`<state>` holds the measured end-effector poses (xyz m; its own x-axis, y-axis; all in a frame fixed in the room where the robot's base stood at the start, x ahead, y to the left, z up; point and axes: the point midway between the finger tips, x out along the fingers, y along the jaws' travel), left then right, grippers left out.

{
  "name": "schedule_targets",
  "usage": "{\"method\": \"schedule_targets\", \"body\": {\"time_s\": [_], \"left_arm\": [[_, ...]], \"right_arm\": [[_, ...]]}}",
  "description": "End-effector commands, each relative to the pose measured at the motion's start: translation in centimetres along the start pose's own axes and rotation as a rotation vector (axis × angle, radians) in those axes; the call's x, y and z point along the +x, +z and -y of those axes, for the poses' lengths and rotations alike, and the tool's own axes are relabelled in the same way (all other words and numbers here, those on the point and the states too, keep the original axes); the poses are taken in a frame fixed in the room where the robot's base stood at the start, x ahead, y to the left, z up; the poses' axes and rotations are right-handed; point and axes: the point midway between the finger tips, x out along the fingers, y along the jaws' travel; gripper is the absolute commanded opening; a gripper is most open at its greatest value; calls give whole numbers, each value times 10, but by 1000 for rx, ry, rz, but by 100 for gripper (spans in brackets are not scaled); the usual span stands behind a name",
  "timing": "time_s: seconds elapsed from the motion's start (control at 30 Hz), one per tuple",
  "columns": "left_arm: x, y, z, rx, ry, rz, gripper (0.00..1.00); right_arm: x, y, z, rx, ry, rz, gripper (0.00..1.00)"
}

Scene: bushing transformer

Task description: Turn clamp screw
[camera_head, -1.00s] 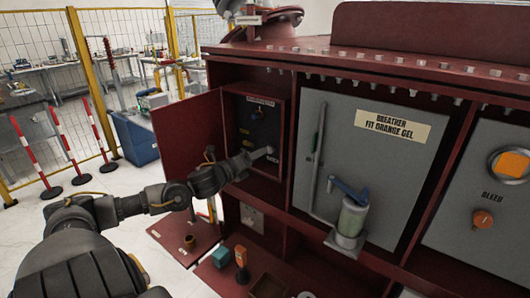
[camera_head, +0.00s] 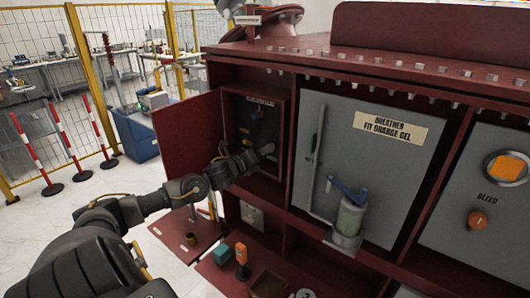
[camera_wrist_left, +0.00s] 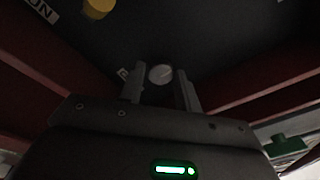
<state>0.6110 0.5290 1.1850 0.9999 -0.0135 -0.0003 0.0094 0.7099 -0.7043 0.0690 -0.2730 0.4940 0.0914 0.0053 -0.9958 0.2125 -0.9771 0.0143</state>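The clamp screw appears as a round, pale grey slotted head (camera_wrist_left: 160,74) on a dark panel in the left wrist view. My left gripper (camera_wrist_left: 160,87) has its two fingers apart, one on each side of the screw head, with a gap visible on both sides. In the head view my left gripper (camera_head: 266,150) reaches into the open red cabinet compartment (camera_head: 288,120) on the left, in front of its dark back panel (camera_head: 243,112). The screw is hidden there behind the gripper. My right gripper is not in view.
Right of the compartment is a grey breather panel (camera_head: 385,165) with a blue-handled cylinder (camera_head: 350,215). A teal block (camera_head: 221,254) and an orange device (camera_head: 241,262) sit on the lower shelf.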

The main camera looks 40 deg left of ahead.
Motion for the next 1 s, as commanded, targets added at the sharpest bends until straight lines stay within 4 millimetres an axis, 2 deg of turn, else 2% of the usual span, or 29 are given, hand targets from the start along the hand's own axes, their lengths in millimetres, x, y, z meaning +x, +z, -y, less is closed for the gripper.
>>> {"method": "schedule_targets", "body": {"time_s": [0.03,0.2,0.23,0.57,1.0], "left_arm": [[0,0,0,0,0,0,26],[0,-4,5,-2,-3,0,5],[0,-2,3,-1,0,0,5],[0,0,0,-73,-8,7,5],[0,-1,-2,-435,-39,41,5]], "right_arm": [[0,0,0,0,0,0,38],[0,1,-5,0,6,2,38],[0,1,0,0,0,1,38],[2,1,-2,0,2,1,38],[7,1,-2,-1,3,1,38]]}}
